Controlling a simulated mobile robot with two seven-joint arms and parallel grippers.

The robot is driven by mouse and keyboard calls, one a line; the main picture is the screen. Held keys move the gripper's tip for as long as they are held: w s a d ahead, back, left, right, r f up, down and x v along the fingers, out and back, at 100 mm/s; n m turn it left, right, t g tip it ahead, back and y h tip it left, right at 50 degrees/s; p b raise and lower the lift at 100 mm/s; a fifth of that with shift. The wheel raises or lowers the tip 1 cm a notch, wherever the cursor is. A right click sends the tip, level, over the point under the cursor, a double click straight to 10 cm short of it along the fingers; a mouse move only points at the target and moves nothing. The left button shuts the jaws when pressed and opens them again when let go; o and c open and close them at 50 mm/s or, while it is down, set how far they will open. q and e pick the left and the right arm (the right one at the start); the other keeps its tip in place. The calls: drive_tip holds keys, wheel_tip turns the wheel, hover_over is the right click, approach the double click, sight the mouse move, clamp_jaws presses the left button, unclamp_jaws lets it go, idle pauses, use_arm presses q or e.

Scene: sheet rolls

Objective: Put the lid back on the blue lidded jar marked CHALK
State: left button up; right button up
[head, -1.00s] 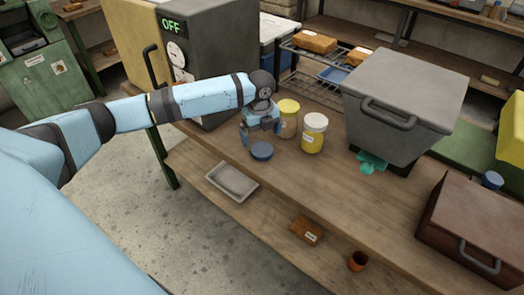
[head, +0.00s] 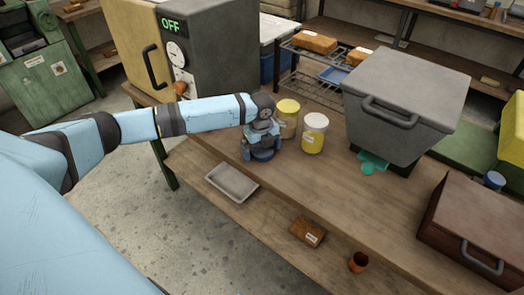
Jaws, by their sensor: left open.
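A round dark blue lid (head: 263,156) lies on the wooden bench near its front edge, partly covered by my left gripper (head: 262,151). The left gripper points down right over the lid and is open; whether its fingers touch the lid cannot be told. A small blue round container (head: 494,180) stands at the far right behind a brown case; its lower part is hidden and no CHALK marking can be read. My right gripper is out of view.
Close right of my left gripper stand a yellow-lidded jar (head: 288,118) and a yellow jar with a pale top (head: 314,133). A grey handled bin (head: 405,95) and the brown case (head: 480,230) take up the right side. A grey tray (head: 232,182) lies on the lower shelf.

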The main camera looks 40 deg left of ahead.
sight(261, 150)
use_arm(q)
drive_tip(key=c, duration=0.9)
drive_tip(key=shift+o, duration=0.2)
drive_tip(key=shift+r, duration=0.15)
wheel_tip(261, 150, up, 20)
drive_tip(key=p, duration=0.2)
